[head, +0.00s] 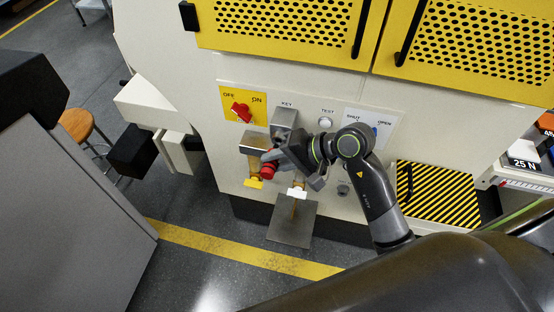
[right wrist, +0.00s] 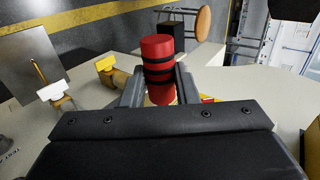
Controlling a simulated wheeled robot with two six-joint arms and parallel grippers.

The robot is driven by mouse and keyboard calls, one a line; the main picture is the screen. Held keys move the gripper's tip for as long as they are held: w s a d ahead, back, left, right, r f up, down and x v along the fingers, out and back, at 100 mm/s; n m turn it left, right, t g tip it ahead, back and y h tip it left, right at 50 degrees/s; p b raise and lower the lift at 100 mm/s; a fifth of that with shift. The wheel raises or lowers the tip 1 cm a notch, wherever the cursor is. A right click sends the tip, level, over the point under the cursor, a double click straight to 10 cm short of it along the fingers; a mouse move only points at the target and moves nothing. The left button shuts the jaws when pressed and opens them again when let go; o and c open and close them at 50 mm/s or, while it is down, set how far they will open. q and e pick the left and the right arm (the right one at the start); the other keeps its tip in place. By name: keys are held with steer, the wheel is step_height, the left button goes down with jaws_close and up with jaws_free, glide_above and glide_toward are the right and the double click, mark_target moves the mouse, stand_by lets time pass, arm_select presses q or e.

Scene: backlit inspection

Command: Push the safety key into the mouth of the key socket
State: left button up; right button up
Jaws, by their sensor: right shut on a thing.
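The safety key is a red cylinder with black bands (right wrist: 157,48), held between the two fingers of my right gripper (right wrist: 158,88) in the right wrist view. In the head view the red key (head: 268,171) shows at the tips of my right gripper (head: 273,162), in front of the machine panel. The key socket (head: 286,117) is a grey metal block under the KEY label, just above my right gripper. The key is apart from and below the socket block. The socket's mouth is not clearly visible. My left gripper is not in view.
A red OFF/ON knob (head: 241,111) on a yellow plate is left of the socket; a TEST button (head: 325,122) is right. Below are a yellow-tagged fitting (head: 254,183), a white-tagged one (head: 297,192) and a metal plate (head: 292,225). A grey cabinet (head: 65,210) stands at left.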

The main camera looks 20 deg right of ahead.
steer(key=shift+w, duration=0.1)
steer(key=w+d+b, duration=0.2)
steer(key=shift+w, duration=0.3)
stand_by(0.8)
steer(key=o, duration=1.1)
steer(key=shift+b, duration=0.3)
